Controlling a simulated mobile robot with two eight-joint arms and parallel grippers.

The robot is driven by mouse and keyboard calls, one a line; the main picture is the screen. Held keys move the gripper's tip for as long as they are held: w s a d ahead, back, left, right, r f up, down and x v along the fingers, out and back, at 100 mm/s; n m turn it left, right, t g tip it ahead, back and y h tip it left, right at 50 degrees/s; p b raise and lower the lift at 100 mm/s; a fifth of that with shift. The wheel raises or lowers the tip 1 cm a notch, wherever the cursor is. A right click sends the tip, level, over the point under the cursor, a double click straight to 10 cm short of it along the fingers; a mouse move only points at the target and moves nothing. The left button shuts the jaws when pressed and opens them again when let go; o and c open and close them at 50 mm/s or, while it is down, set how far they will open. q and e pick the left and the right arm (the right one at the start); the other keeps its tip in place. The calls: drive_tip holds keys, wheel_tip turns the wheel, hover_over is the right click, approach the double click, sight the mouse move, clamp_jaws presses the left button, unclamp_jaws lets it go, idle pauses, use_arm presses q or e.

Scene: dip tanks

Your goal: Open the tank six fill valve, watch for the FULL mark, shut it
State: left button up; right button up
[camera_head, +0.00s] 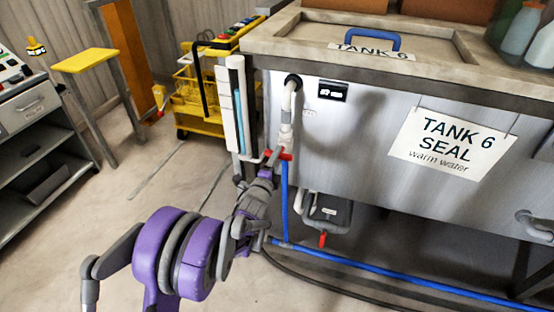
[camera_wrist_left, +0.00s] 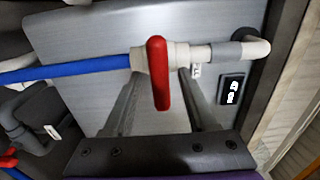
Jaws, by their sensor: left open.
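Tank 6 (camera_head: 375,150) is a steel tank with a hanging "TANK 6 SEAL warm water" sign (camera_head: 440,143). At its left corner a white pipe (camera_head: 288,100) runs down to the fill valve, whose red handle (camera_head: 286,155) is partly hidden by my left gripper (camera_head: 271,164). In the left wrist view the red handle (camera_wrist_left: 158,75) stands crosswise to the blue and white pipe. My left gripper (camera_wrist_left: 160,82) is open, its fingers on either side of the handle; contact cannot be told. A gauge with a blue column (camera_head: 238,110) stands beside the tank; no FULL mark is legible.
A blue pipe (camera_head: 390,277) and a black hose run low along the tank's front. A second, red-handled valve (camera_head: 323,239) hangs below. A yellow cart (camera_head: 190,100) stands behind at left, a yellow stool (camera_head: 83,61) farther left.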

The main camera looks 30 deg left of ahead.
use_arm(q)
clamp_jaws()
drive_tip(key=shift+n, duration=0.4)
drive_tip(key=shift+n+p, duration=1.7)
drive_tip(key=shift+n, duration=6.9)
